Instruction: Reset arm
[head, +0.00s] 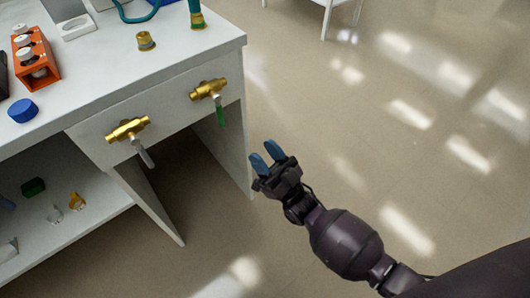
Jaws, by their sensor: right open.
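My right gripper (266,157) shows right of the middle in the head view, with its arm coming in from the lower right. Its two blue fingertips are apart, and nothing is between them. It is in the air beside the right end of the white bench (190,62), over the floor, and looks clear of the bench. My left gripper is not in the head view.
Two brass valves stick out from the bench front, one with a green handle (221,116), one with a grey handle (143,153). On top are an orange rack (47,58), a blue cap (23,110) and a brass fitting (146,40). The floor (400,110) to the right is open.

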